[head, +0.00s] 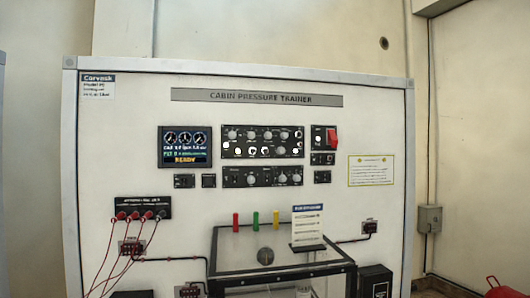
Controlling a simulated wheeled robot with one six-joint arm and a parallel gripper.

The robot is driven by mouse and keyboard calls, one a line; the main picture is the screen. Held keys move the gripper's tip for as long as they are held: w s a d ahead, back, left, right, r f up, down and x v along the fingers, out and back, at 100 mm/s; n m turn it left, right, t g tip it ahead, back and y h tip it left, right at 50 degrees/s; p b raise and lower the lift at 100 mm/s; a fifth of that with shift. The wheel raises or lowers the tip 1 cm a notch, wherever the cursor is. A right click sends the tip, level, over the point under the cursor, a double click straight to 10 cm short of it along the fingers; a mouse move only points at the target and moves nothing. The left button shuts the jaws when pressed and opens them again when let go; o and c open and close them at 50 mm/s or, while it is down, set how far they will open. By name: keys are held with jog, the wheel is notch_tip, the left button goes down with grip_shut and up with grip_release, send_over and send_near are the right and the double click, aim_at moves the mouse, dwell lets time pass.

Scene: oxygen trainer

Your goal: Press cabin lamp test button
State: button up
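The white cabin pressure trainer board (120,155) stands upright in front of me. A screen (185,147) with three dials reads READY in yellow. To its right are an upper black control panel (262,141) and a lower black panel (262,176), both with several knobs. A small panel with a red guard (333,139) is further right. Small black modules sit below the screen (184,181) and below the red guard (322,176). Labels are too small to read, so I cannot tell which control is the lamp test button. My gripper is not in view.
A clear box with a black frame (212,262) stands low in front of the board. A small card stand (307,228) is on it. Red leads (103,255) hang from a jack panel (143,207) at lower left. A grey wall box (430,219) is at right.

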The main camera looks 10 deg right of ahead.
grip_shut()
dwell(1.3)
